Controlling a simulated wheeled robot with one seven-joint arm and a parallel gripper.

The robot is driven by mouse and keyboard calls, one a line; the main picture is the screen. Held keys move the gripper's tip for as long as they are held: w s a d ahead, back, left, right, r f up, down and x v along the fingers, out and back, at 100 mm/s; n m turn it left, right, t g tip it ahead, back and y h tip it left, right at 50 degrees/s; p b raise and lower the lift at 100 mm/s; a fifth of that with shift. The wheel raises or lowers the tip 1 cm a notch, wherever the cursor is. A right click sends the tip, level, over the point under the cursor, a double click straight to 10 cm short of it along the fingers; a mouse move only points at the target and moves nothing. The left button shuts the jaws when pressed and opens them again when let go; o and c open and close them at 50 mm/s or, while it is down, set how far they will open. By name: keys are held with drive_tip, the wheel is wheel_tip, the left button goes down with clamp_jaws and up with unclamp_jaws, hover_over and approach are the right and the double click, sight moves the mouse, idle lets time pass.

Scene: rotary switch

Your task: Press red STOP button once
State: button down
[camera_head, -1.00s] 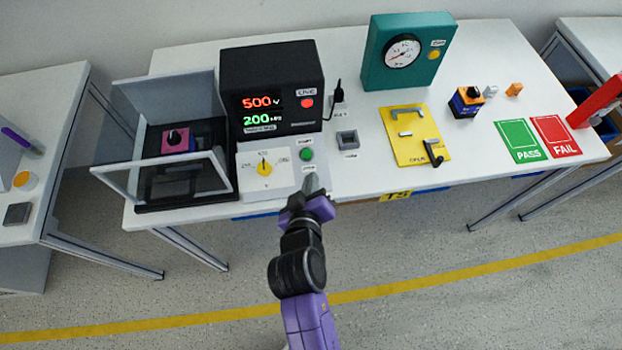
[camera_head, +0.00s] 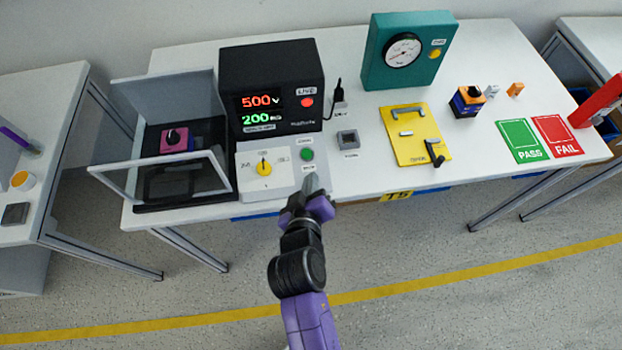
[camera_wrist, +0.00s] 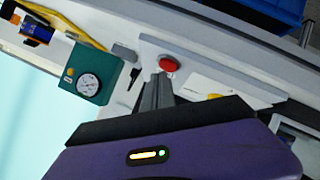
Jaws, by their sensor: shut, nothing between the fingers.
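The red STOP button (camera_wrist: 168,64) shows in the wrist view as a round red cap on a pale panel. My gripper (camera_wrist: 158,83) is shut and empty, and its grey fingertips lie just beside the button in that view. I cannot tell whether they touch it. In the head view my gripper (camera_head: 311,182) points at the front right part of the control panel (camera_head: 279,184), below the green button (camera_head: 307,154). The red button is hidden behind the fingers there.
A yellow rotary knob (camera_head: 264,169) sits left of the green button. The black tester (camera_head: 272,65) stands behind, showing 500 and 200, with a lit red lamp (camera_head: 307,102). An open guarded fixture (camera_head: 185,205) is at left. A grey socket block (camera_head: 347,140) is close at right.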

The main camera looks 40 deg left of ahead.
drive_tip(key=shift+w+a+f+b, duration=0.1)
drive_tip(key=shift+f+b, duration=0.3)
idle(0.4)
idle(0.4)
drive_tip(key=shift+s+d+r+p, duration=0.2)
drive_tip(key=shift+r+p, duration=0.6)
drive_tip(key=shift+p, duration=0.1)
drive_tip(key=shift+r, duration=0.1)
drive_tip(key=r+p, duration=0.3)
drive_tip(key=s+d+r+p, duration=0.1)
drive_tip(key=shift+d+r+p, duration=0.1)
drive_tip(key=shift+r+p, duration=0.2)
drive_tip(key=shift+p, duration=0.05)
idle(0.5)
